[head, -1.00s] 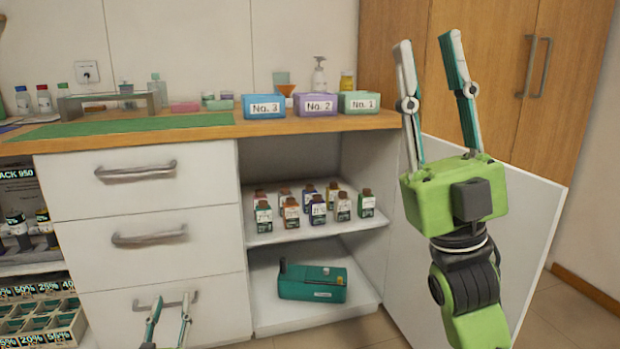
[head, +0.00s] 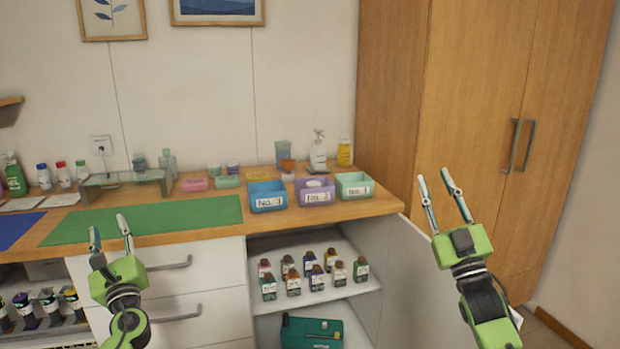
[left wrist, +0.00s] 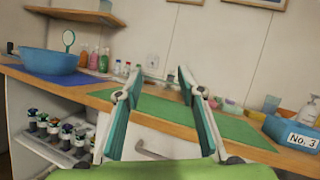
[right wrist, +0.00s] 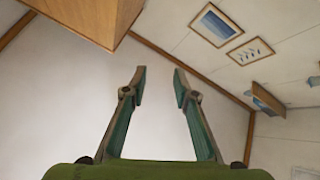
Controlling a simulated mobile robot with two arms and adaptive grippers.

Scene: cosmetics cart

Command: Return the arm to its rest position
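My left gripper (head: 109,226) is at the lower left of the head view, in front of the drawers and the counter's front edge. Its fingers are apart with nothing between them, as the left wrist view (left wrist: 162,70) also shows. My right gripper (head: 433,176) points up at the right of the head view, in front of the tall wooden cabinet (head: 470,110). Its fingers are apart and empty, with only wall behind them in the right wrist view (right wrist: 160,70).
The wooden counter (head: 390,208) carries a green mat (head: 150,220) and blue (head: 268,203), purple (head: 316,198) and green (head: 354,190) bins. Several small bottles (head: 293,284) stand on the open shelf below, above a green case (head: 312,333). An open white door (head: 405,285) is near my right arm.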

